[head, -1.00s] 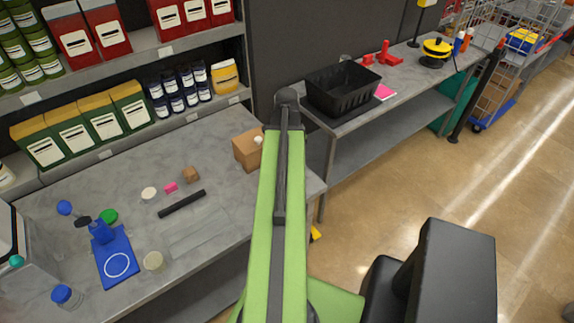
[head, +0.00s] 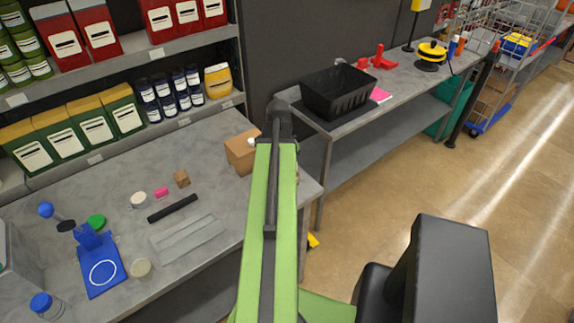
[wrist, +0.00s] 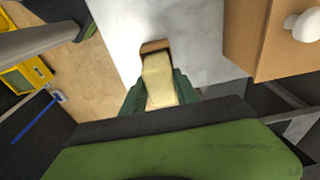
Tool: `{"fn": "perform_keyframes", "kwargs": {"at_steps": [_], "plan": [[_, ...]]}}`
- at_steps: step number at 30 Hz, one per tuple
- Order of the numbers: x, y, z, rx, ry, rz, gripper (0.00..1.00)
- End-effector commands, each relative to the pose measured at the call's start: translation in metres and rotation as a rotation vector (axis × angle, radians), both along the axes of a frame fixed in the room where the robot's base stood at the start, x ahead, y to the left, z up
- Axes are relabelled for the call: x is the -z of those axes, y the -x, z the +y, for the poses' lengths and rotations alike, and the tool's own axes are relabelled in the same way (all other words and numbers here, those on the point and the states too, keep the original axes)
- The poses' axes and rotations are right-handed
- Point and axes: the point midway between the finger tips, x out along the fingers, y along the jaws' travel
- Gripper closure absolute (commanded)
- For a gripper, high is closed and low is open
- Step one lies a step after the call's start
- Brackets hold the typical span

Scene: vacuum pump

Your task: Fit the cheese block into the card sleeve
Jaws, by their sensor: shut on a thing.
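In the wrist view, a pale yellow cheese block (wrist: 158,80) is held between the dark green fingers of my gripper (wrist: 160,98). The gripper is shut on the block. A brown card piece (wrist: 154,46), which looks like the card sleeve, shows at the block's far end. I cannot tell whether the block touches it or is inside it. In the head view my arm hides the gripper and the block. A small brown cube-like piece (head: 182,178) lies on the table there; I cannot tell if it is the same piece.
A cardboard box (head: 240,152) with a white knob (wrist: 302,26) stands close beside the gripper. The grey table (head: 225,207) also holds a black bar (head: 172,208), a pink block (head: 161,192) and a blue stand (head: 102,270). A black crate (head: 338,90) stands on the side bench.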

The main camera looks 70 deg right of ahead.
Motion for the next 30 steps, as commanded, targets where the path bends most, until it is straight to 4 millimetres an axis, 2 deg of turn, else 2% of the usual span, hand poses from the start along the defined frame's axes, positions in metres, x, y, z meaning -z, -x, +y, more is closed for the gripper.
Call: {"fn": "perform_keyframes", "kwargs": {"at_steps": [5,6,11,23,26,30], "plan": [[0.004,0.0,0.0,0.0,0.0,0.0,1.0],[0.004,0.0,0.0,0.0,0.0,0.0,0.63],[0.003,0.0,0.0,0.001,0.0,0.0,0.42],[-0.002,0.001,0.0,0.001,0.0,0.0,0.42],[-0.013,0.001,0.0,0.002,0.0,0.0,0.42],[-0.039,0.0,0.002,0.002,0.0,0.0,0.42]]}}
